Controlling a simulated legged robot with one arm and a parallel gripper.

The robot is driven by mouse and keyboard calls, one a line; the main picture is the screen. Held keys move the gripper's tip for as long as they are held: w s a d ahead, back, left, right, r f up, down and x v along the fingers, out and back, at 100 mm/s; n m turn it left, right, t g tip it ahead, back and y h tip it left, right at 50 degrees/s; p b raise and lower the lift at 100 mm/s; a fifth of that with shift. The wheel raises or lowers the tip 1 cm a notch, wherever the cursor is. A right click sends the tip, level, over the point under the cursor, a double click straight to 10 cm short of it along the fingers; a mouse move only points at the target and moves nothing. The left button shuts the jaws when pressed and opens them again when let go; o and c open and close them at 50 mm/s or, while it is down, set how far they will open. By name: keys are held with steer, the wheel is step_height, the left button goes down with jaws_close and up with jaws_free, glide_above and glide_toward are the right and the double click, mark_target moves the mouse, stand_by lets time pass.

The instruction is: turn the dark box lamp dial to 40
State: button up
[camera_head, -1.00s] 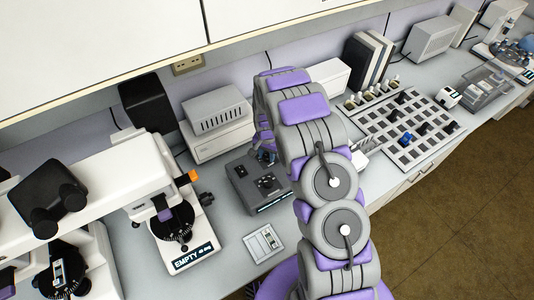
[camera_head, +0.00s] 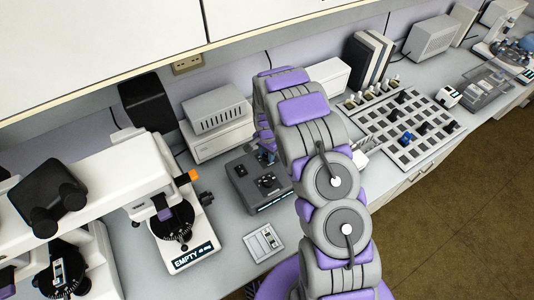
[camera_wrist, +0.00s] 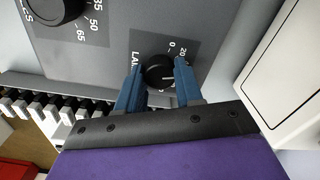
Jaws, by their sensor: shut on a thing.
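The dark box (camera_head: 245,190) sits on the bench in the head view, left of my arm. Its grey top panel (camera_wrist: 110,30) fills much of the wrist view. The black lamp dial (camera_wrist: 159,70) is a small round knob with a pale pointer line, on a darker patch with a partly hidden "LA..." label and the marks 0 and 20. My gripper (camera_wrist: 158,78) has its blue fingers on either side of the dial and is shut on it. The fingers cover part of the scale, so the exact setting is hard to read. In the head view, my gripper (camera_head: 267,156) is small at the box's back.
A second, larger black dial (camera_wrist: 58,8) with marks 35, 50 and 65 is on the same panel. A microscope (camera_head: 175,225) stands left of the box, and a small switch panel (camera_head: 263,243) lies in front. A white instrument (camera_head: 218,138) is behind.

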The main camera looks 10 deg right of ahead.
mark_target(266, 155)
steer(key=o, duration=1)
steer(key=shift+a, duration=0.1)
steer(key=shift+o, duration=0.2)
steer(key=shift+r, duration=0.1)
step_height(266, 155, up, 17)
steer(key=p, duration=0.1)
steer(key=shift+w, duration=0.1)
